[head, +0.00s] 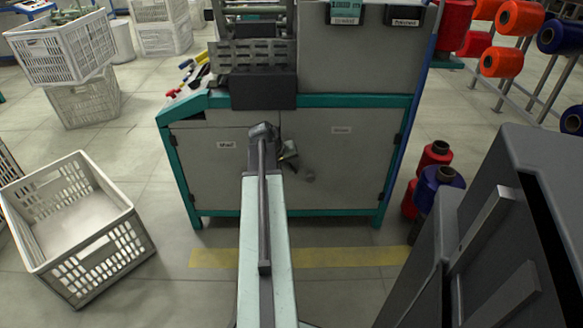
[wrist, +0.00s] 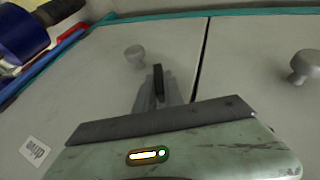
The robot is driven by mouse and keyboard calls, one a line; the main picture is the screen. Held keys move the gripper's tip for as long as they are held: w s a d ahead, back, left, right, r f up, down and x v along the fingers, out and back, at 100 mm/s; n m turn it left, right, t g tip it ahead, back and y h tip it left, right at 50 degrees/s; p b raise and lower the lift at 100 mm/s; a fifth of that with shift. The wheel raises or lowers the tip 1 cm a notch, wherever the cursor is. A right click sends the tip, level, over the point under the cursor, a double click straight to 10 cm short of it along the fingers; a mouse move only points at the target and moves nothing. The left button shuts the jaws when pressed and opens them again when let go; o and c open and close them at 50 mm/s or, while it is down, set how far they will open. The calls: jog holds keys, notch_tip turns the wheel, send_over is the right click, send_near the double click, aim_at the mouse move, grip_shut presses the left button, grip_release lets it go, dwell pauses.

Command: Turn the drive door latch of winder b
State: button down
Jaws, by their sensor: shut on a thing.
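Winder b appears to be the grey cabinet with a teal frame (head: 340,100) ahead of me. It has a left door (head: 215,175) and a right door (head: 345,165), each with a small label too blurred to read surely. My gripper (head: 291,157) is at the right door, close beside the seam. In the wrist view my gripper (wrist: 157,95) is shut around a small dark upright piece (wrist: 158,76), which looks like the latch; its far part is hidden.
A second knob (wrist: 305,66) is across the seam. A white crate (head: 75,225) lies on the floor at left, with stacked crates (head: 65,45) behind. Red and blue spools (head: 435,180) stand right of the cabinet. A dark grey cabinet (head: 500,230) is close at front right.

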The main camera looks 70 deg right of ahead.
jog(key=c, duration=1.4)
grip_release()
jog(key=shift+c, duration=0.2)
jog(key=p+v, duration=0.6)
jog(key=v, duration=0.2)
jog(key=shift+p, duration=0.3)
jog(key=shift+w+f, duration=0.1)
jog(key=shift+w, duration=0.05)
